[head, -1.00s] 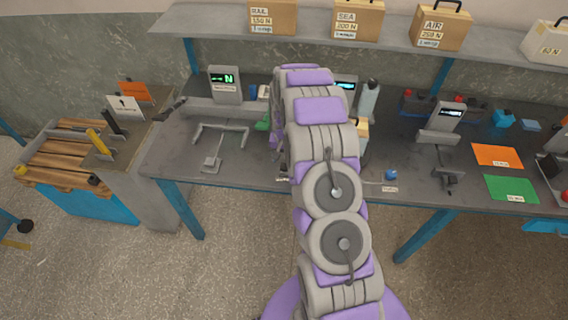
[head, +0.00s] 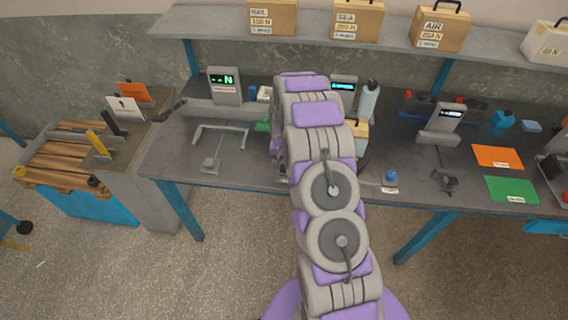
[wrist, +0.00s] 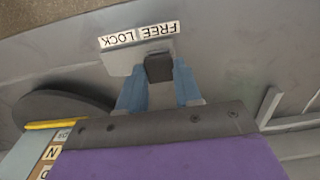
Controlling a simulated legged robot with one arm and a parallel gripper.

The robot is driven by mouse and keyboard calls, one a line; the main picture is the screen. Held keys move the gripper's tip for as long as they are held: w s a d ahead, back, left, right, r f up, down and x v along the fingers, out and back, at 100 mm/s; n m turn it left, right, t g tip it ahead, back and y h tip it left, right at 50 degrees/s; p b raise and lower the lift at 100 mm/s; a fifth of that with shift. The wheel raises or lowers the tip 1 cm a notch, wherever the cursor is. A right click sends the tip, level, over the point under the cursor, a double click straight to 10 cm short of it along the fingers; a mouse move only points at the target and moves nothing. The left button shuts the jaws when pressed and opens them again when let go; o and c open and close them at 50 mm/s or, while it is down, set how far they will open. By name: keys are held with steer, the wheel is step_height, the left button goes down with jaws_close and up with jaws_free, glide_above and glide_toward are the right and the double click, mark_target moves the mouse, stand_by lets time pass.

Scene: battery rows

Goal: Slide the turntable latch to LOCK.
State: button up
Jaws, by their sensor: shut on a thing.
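The latch shows in the wrist view as a dark knob (wrist: 158,67) on a pale grey plate (wrist: 118,62). Upside-down labels run along the plate: LOCK (wrist: 116,40) at the left and FREE (wrist: 159,30) at the right. The knob sits beside the FREE label. My gripper (wrist: 158,76) has its two blue fingers on either side of the knob and is shut on it. A dark round disc (wrist: 62,106), likely the turntable, lies left of the fingers, partly hidden by my gripper body. In the head view my arm hides the latch and the gripper.
The grey workbench (head: 235,172) carries a stand with a green display (head: 224,86) at the left. An orange mat (head: 497,156) and a green mat (head: 511,189) lie at the right. Labelled cases (head: 357,20) stand on the shelf above. A spray bottle (head: 369,100) stands right of my arm.

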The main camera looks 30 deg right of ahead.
jaws_close()
steer(key=s+d, duration=0.1)
steer(key=d, duration=0.1)
steer(key=s+d+p, duration=0.1)
steer(key=s+d, duration=0.1)
steer(key=shift+d, duration=0.15)
steer(key=shift+o, duration=2)
jaws_free()
steer(key=shift+s, duration=0.1)
steer(key=o, duration=0.3)
steer(key=shift+d, duration=0.2)
steer(key=shift+o, duration=0.2)
